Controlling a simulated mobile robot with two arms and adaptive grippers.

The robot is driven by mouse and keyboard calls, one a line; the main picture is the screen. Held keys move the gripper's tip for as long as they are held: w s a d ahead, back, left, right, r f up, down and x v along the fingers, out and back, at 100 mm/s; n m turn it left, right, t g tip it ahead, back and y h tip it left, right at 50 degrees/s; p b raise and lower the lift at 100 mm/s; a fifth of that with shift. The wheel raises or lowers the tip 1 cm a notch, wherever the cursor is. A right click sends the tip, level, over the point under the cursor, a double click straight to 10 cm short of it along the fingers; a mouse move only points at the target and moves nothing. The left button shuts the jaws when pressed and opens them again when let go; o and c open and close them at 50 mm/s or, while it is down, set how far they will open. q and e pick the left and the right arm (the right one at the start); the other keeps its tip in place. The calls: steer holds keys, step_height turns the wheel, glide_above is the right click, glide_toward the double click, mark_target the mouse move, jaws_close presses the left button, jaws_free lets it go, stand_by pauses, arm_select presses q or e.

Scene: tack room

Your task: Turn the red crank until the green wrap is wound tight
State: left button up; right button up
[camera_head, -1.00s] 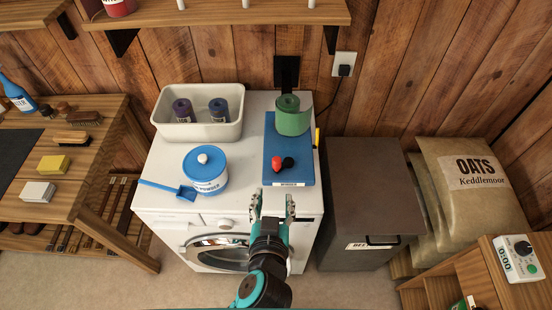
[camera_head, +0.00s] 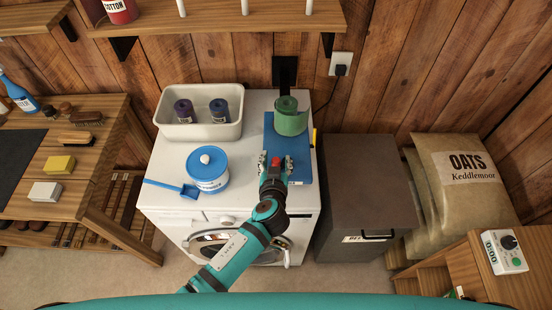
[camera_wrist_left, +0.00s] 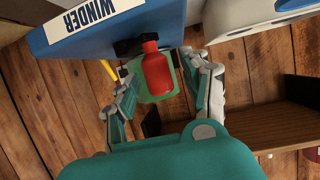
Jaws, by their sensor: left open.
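The blue winder (camera_head: 296,148) stands on the white washing machine, with the green wrap (camera_head: 290,122) in a roll at its far end. The red crank (camera_head: 276,162) is at the winder's near end. In the left wrist view the red crank (camera_wrist_left: 155,70) hangs from a black arm on the winder (camera_wrist_left: 75,25), and the green wrap (camera_wrist_left: 168,80) shows behind it. My left gripper (camera_head: 274,158) is open, its fingers on either side of the crank handle; it also shows in the left wrist view (camera_wrist_left: 160,88). Whether the fingers touch the handle is not clear. My right gripper is not seen.
A cream tray (camera_head: 166,130) with two dark rolls (camera_head: 219,110) sits behind a blue-lidded tub (camera_head: 208,177) and a blue scoop (camera_head: 189,190). A dark bin (camera_head: 365,185) stands right of the washing machine (camera_head: 160,205). A wooden shelf (camera_head: 215,22) overhangs the back.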

arm_select(q)
steer(key=shift+w, duration=0.1)
steer(key=shift+c, duration=0.4)
jaws_close()
